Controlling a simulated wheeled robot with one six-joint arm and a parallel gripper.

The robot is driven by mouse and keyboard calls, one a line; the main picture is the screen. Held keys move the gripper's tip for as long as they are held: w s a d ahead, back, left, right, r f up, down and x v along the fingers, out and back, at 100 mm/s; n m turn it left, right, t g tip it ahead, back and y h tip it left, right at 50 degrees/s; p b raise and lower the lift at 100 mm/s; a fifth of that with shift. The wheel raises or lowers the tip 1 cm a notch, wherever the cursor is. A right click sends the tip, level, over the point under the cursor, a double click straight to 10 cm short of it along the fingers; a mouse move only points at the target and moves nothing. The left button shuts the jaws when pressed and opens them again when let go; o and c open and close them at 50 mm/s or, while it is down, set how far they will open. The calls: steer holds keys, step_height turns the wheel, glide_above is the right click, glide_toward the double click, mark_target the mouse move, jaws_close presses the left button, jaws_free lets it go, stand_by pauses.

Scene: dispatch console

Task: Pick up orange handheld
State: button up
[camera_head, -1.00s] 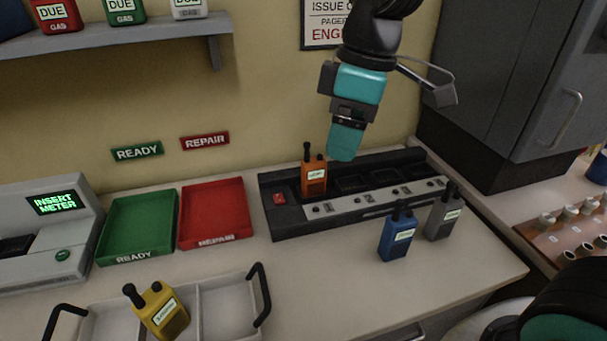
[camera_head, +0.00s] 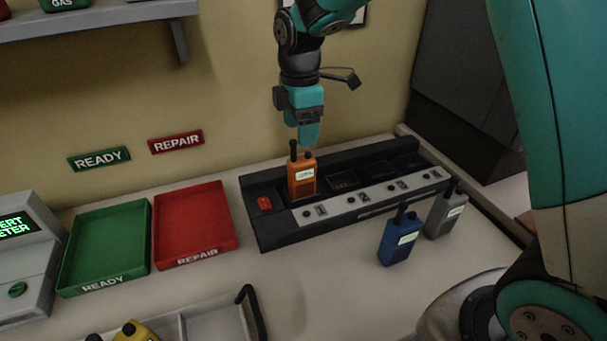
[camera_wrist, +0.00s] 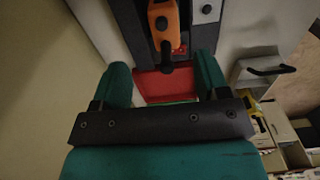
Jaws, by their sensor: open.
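The orange handheld (camera_head: 301,177) stands upright in a slot of the black charging dock (camera_head: 262,225), near its left end. My gripper (camera_head: 309,138) is just above and slightly behind it in the head view, pointing down. In the wrist view the orange handheld (camera_wrist: 164,28) shows beyond the fingertips, its dark antenna pointing toward the gripper. My gripper (camera_wrist: 163,72) is open there, with teal fingers apart and nothing between them. The handheld's lower part is hidden in the dock.
A blue handheld (camera_head: 399,240) and a grey handheld (camera_head: 446,212) stand in front of the dock. A red REPAIR tray (camera_head: 196,256) and a green READY tray (camera_head: 103,283) lie to the left. A grey divided tray (camera_head: 213,322) with a yellow handheld (camera_head: 140,331) is at the front.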

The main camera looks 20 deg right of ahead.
mark_target(301, 159)
steer(key=shift+s+f+p, duration=0.2)
steer(key=shift+f+p, duration=0.25)
steer(key=shift+f, duration=1.2)
steer(key=shift+s+f+p, duration=0.15)
steer(key=shift+f+p, duration=0.25)
steer(key=shift+f, duration=1.25)
steer(key=shift+c, duration=0.2)
jaws_close()
